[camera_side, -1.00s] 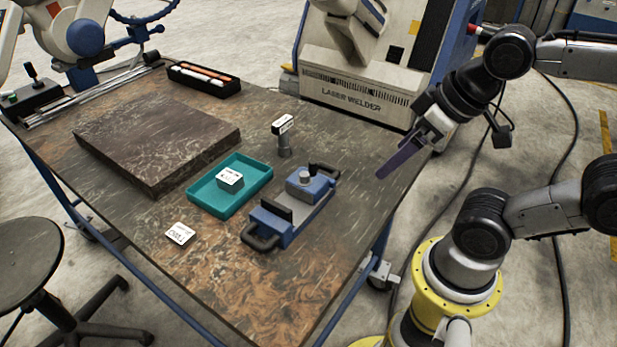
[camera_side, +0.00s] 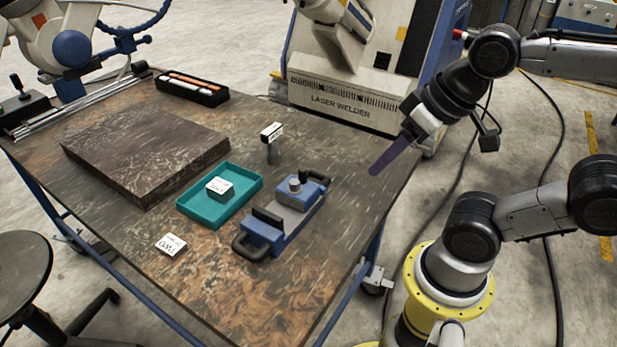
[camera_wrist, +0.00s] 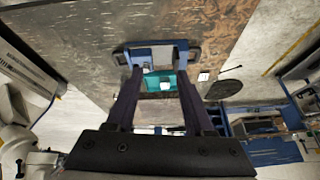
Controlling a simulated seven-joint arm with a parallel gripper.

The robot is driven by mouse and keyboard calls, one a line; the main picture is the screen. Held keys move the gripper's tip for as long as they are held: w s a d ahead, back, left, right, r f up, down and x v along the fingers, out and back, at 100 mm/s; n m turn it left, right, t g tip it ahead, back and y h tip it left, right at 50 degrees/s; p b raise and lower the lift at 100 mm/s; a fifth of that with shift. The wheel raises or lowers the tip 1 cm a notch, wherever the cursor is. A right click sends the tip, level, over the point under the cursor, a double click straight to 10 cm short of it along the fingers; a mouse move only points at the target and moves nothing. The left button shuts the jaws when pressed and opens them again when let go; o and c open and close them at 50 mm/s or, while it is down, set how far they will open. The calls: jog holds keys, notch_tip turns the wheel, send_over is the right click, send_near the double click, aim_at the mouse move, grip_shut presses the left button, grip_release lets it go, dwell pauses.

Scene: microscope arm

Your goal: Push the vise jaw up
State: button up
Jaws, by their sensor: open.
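The blue vise (camera_side: 285,213) lies on the table near its right edge, with a black handle at each end. Its dark jaw plate (camera_side: 267,217) stands up near the front end, and a round grey knob (camera_side: 294,184) sits on the block at the other end. My gripper (camera_side: 376,170) hangs above and to the right of the vise, apart from it, with purple fingers pointing down and left. In the wrist view my gripper's two fingers (camera_wrist: 160,85) are spread with nothing between them, and the vise (camera_wrist: 156,49) shows beyond the fingertips.
A teal tray (camera_side: 247,203) holding a small white-topped block (camera_side: 220,187) is left of the vise. A white labelled block (camera_side: 171,244) lies in front. A small post with a white top (camera_side: 272,143) stands behind. A dark slab (camera_side: 145,150) covers the table's left.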

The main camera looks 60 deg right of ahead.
jog(key=w+r+m, duration=0.1)
jog(key=w+r, duration=0.1)
jog(key=w+r+m, duration=0.1)
jog(key=shift+a+m+y, duration=0.25)
jog(key=shift+m+y, duration=0.05)
jog(key=c, duration=0.5)
jog(key=w+m, duration=0.1)
jog(key=w+g, duration=0.1)
jog(key=w+r+m, duration=0.1)
jog(key=w, duration=0.1)
jog(key=shift+d+r+m+g, duration=0.1)
jog(key=shift+d+m+g, duration=0.2)
grip_shut()
jog(key=m+g+y, duration=0.2)
jog(key=m+g, duration=0.1)
jog(key=m, duration=0.6)
send_over(324, 175)
jog(key=w+a, duration=0.1)
jog(key=a, duration=0.2)
notch_tip(324, 175, down, 9)
jog(key=d+f+m+g+y, duration=0.1)
jog(key=d+f+m+y, duration=0.1)
jog(key=d+f, duration=0.55)
jog(key=x, duration=1)
jog(key=shift+s+a+f, duration=0.1)
jog(key=shift+s+a, duration=0.05)
jog(key=shift+s, duration=0.25)
jog(key=a, duration=0.2)
jog(key=shift+a, duration=1)
